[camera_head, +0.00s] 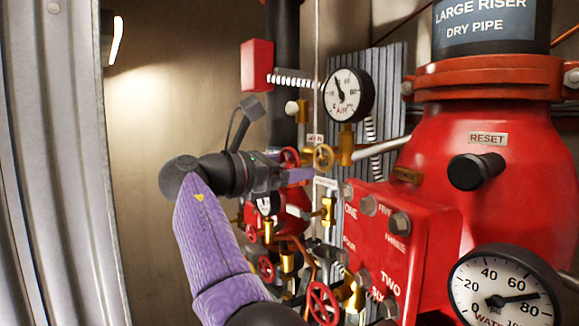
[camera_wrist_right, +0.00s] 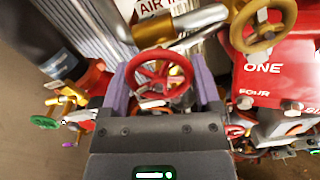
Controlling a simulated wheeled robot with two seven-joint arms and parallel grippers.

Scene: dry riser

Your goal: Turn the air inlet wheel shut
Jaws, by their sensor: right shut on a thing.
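The air inlet wheel is a red spoked handwheel (camera_wrist_right: 160,66), in the wrist view just below a white sign reading "AIR IN". In the head view it shows partly behind my gripper as a red rim (camera_head: 289,155). My right gripper (camera_head: 297,172) reaches it from the left, with purple fingers. In the wrist view the right gripper (camera_wrist_right: 158,75) has one finger on each side of the wheel and is shut on its rim. The wheel's lower part and stem are partly hidden. My left gripper is not in view.
A brass handwheel (camera_head: 323,157) sits close right of the gripper. An air gauge (camera_head: 347,94) hangs above it. The large red valve body (camera_head: 480,190) fills the right. Another red handwheel (camera_head: 322,303) is below. A green handwheel (camera_wrist_right: 44,122) is at left in the wrist view.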

